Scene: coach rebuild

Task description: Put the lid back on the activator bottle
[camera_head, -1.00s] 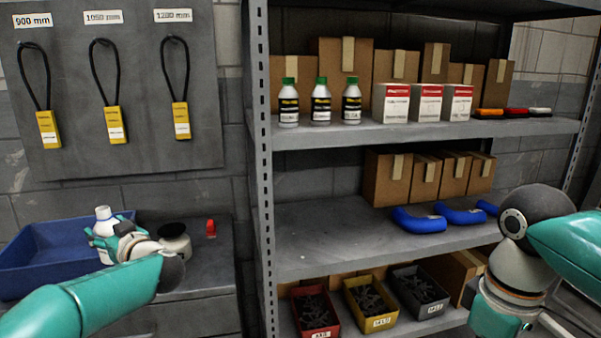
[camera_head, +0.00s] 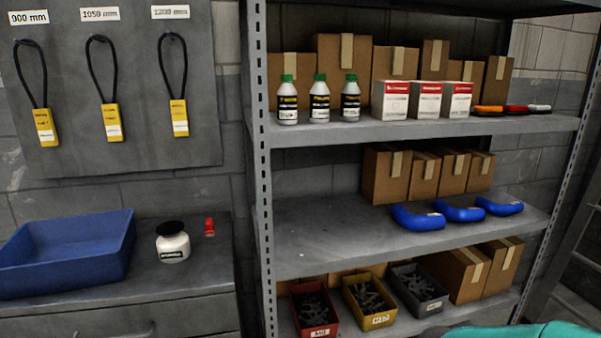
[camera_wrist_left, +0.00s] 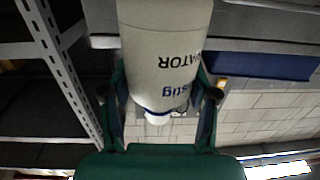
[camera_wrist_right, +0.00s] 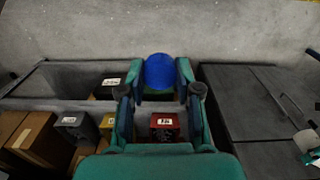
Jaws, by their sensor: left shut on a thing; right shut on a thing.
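The activator bottle (camera_wrist_left: 165,45) is a white bottle with dark lettering, upside down in the left wrist view. A blue band and a white tip show at its lower end in that picture. My left gripper (camera_wrist_left: 160,100) is shut around it. A round blue lid (camera_wrist_right: 160,72) sits between the fingertips of my right gripper (camera_wrist_right: 160,85), which is shut on it. The distance between lid and bottle cannot be told.
A blue tray (camera_head: 65,255), a white jar (camera_head: 172,245) with a dark top and a small red item (camera_head: 209,227) are on the left bench (camera_head: 200,275). The shelf rack (camera_head: 330,240) holds bottles, boxes, blue hoses and bins (camera_head: 315,312).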

